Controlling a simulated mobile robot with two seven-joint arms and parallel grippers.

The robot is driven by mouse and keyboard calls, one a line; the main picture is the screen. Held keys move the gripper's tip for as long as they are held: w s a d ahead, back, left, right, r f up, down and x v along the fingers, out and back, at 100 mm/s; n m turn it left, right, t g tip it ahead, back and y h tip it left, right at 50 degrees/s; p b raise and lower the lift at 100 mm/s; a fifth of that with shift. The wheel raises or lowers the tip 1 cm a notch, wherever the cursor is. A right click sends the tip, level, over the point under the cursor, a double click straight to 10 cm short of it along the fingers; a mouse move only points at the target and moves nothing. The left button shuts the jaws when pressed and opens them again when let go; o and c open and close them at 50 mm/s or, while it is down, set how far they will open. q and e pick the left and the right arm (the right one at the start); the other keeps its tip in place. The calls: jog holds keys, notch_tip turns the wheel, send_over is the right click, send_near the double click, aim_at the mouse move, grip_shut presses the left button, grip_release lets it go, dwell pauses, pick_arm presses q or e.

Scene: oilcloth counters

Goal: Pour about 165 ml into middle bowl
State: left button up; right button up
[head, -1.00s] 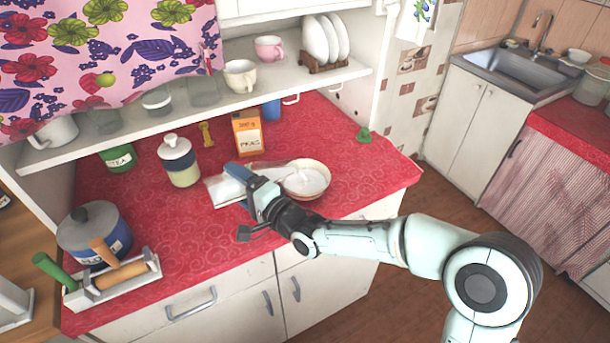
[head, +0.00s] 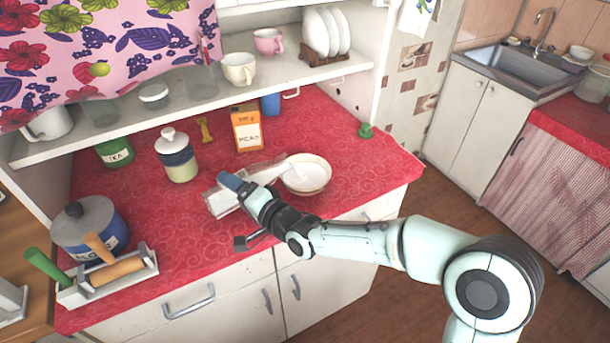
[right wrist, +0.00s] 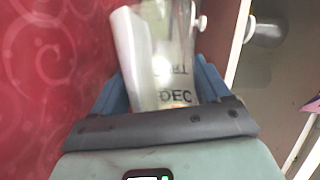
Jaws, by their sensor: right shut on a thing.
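One bowl (head: 306,187) with white contents stands on the red counter, right of my right gripper (head: 240,186). My right gripper is shut on a clear, whitish vessel (head: 267,173), which is tilted with its far end toward the bowl. White shows along the vessel up to the bowl's left rim; I cannot tell whether it is flowing. In the right wrist view the vessel (right wrist: 160,50) sits between the blue fingers, with dark lettering showing. My fingers partly hide the vessel. My left gripper is not in view.
A flat whitish item (head: 222,202) lies by the gripper. Behind stand an orange box (head: 246,130), a lidded jar (head: 178,160) and a green tin (head: 116,153). A blue pot (head: 88,228) and a rolling-pin holder (head: 110,280) are at left.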

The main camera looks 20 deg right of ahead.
jog(key=shift+s+a+r, duration=0.1)
jog(key=shift+a+r, duration=0.15)
jog(key=shift+r, duration=0.05)
jog(key=shift+a+n, duration=0.1)
jog(key=shift+n, duration=0.4)
jog(key=shift+r, duration=0.1)
jog(key=shift+d+n+h, duration=0.2)
jog(key=shift+n+h, duration=0.1)
dwell(1.0)
